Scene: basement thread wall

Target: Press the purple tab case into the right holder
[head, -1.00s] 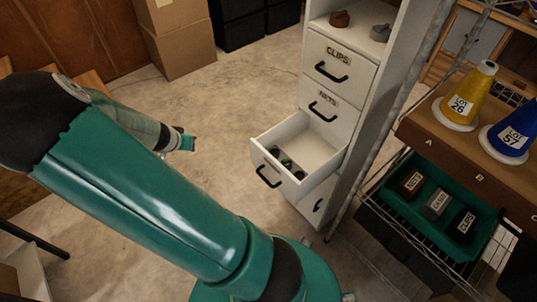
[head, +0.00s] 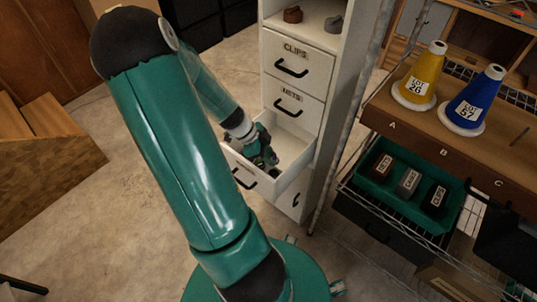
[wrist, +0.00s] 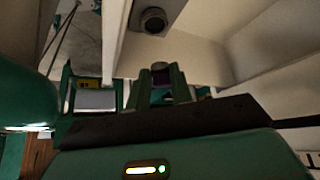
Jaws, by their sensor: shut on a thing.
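My gripper (head: 266,157) reaches down into the open lower drawer (head: 292,153) of the white cabinet. In the wrist view my gripper (wrist: 161,88) has its two green fingers close together around a small dark piece with a purplish face (wrist: 161,74). I cannot tell from its visible part whether this is the purple tab case. A round dark piece with a hollow top (wrist: 153,20) is apart from the fingers, on the pale drawer floor. My gripper hides part of the drawer's contents in the head view. I cannot make out the right holder.
The drawer walls stand close around my gripper. A wire rack to the right carries a green tray (head: 376,202) with brown, grey and black labelled blocks. Yellow (head: 420,75) and blue (head: 474,100) thread cones stand on the shelf above. A wooden step (head: 45,150) is at left.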

